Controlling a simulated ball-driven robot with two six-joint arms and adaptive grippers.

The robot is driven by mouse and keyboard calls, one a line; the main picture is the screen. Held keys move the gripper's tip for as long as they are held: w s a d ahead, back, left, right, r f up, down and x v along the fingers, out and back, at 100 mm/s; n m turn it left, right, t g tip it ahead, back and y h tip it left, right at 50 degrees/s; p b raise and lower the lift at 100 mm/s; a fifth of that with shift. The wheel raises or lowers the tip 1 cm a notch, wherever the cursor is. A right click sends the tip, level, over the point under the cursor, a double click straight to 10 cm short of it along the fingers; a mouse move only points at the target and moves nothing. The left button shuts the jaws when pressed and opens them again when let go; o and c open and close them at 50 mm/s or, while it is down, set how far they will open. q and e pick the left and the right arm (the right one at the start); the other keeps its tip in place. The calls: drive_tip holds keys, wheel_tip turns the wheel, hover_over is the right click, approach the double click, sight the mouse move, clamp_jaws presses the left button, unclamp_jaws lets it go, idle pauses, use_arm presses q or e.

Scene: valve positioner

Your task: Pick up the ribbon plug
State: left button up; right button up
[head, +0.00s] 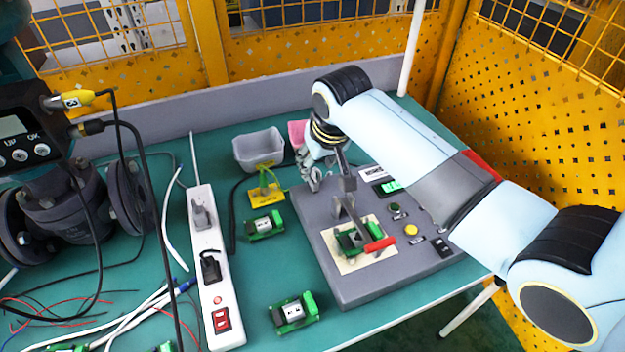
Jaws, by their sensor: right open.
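My right gripper (347,212) reaches down from the arm on the right, over the grey control box. It is open, with its fingertips just above a green circuit board (350,240) on a cream plate (377,262). A small red bar (380,244) lies at the right of that board. It may be the ribbon plug, but I cannot tell for sure at this size. The fingers partly hide the board, and I cannot tell whether they touch it. My left gripper is not in view.
The grey control box (352,290) has buttons and a switch at its right. Loose green modules (264,226) (294,312), a grey bin (259,149), a white power strip (207,260) and cables lie to the left. A valve positioner (30,140) stands far left. Yellow mesh walls enclose the table.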

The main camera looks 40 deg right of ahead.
sight(313, 177)
drive_tip(key=shift+w+f, duration=0.2)
drive_tip(key=shift+f, duration=0.2)
drive_tip(key=x, duration=0.4)
drive_tip(key=shift+f, duration=0.15)
drive_tip(key=shift+w+f, duration=0.25)
drive_tip(key=shift+f, duration=0.2)
drive_tip(key=shift+c, duration=1.1)
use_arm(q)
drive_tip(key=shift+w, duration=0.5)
use_arm(e)
drive_tip(key=c, duration=0.6)
